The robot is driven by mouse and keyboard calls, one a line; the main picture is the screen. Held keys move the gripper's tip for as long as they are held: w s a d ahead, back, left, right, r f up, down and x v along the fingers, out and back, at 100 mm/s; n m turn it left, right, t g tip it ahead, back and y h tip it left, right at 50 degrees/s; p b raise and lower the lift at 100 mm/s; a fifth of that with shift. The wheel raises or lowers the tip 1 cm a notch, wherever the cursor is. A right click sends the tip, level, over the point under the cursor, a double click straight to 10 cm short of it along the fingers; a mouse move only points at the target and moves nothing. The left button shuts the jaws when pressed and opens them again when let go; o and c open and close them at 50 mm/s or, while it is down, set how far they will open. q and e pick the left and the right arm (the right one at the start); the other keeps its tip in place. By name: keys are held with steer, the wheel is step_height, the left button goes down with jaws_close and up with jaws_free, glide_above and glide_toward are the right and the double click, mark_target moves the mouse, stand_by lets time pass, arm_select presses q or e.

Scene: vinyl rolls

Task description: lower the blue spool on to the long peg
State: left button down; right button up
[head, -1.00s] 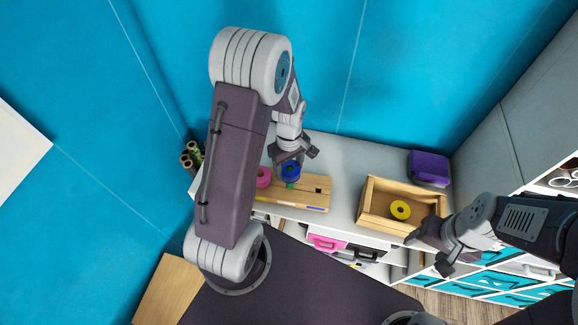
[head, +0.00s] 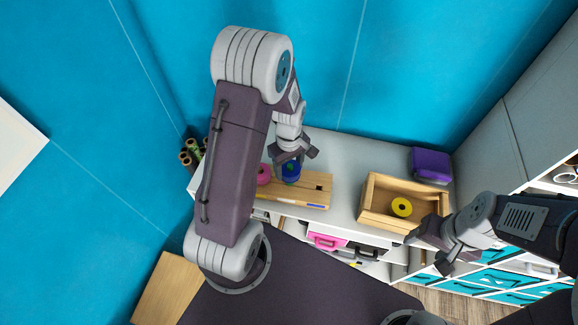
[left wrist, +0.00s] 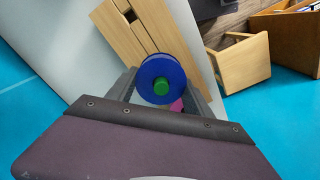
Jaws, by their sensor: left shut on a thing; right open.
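The blue spool (head: 292,177) is in my left gripper (head: 294,160), over the wooden peg board (head: 318,192). It also shows in the left wrist view (left wrist: 150,72), between the fingers. The green top of the long peg (head: 289,167) shows in the spool's hole, and again in the left wrist view (left wrist: 161,86), so the spool is around the peg. How far down the peg it sits is hard to tell. My right gripper (head: 428,253) is open and empty, in front of the wooden box.
A pink spool (head: 264,174) sits on the board left of the blue one. A wooden box (head: 376,220) holds a yellow spool (head: 402,207). A purple box (head: 431,164) stands behind it. Green and dark rolls (head: 190,157) stand at the table's left end.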

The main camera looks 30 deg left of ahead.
stand_by(0.3)
arm_select(q)
steer(key=shift+f+b, duration=0.85)
steer(key=shift+f, duration=0.3)
steer(key=shift+f+b, duration=0.9)
steer(key=shift+f, duration=0.3)
jaws_free()
steer(key=shift+r, duration=0.15)
